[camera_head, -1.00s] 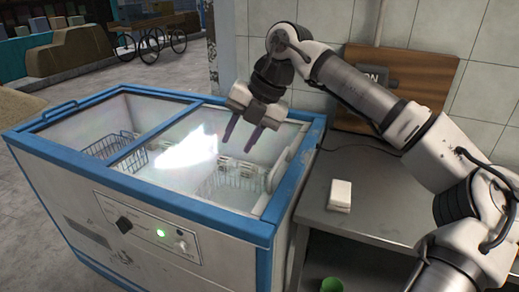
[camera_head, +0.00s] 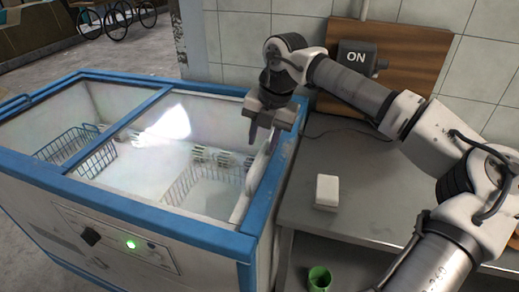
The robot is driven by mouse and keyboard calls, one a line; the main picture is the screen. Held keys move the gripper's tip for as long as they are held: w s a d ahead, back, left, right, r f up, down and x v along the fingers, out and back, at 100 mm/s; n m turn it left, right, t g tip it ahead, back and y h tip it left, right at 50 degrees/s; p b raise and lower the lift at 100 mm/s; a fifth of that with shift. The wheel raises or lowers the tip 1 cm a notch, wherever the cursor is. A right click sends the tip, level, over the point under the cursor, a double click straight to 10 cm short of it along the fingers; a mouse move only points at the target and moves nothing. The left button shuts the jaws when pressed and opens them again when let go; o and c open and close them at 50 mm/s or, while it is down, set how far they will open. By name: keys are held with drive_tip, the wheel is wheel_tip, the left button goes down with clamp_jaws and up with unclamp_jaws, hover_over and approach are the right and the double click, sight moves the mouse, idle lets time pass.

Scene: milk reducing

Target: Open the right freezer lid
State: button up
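The chest freezer (camera_head: 214,236) has a blue frame and a white body, and stands on the left. Its right lid (camera_head: 150,165) is a glass pane and lies shut. A pale bar, seemingly the right lid's handle (camera_head: 245,196), runs along that lid's right edge. My gripper (camera_head: 264,139) points down above the far right corner of the right lid. Its two dark fingers are apart with nothing clearly between them. They are near the far end of the pale bar; I cannot tell whether they touch it.
The left lid (camera_head: 100,104) is shut, with a wire basket (camera_head: 67,142) visible below. A grey metal table (camera_head: 352,205) stands right of the freezer, bearing a small white block (camera_head: 327,190). A green cup (camera_head: 319,279) stands lower down. A wooden board with an ON box (camera_head: 359,60) is behind my arm.

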sight(258, 158)
drive_tip(key=shift+w+a+f+p, duration=0.15)
drive_tip(key=shift+a+f, duration=0.1)
drive_tip(key=shift+f, duration=0.95)
drive_tip(key=shift+a+f+p, duration=0.15)
drive_tip(key=shift+a+f, duration=0.05)
drive_tip(key=shift+f, duration=0.95)
clamp_jaws()
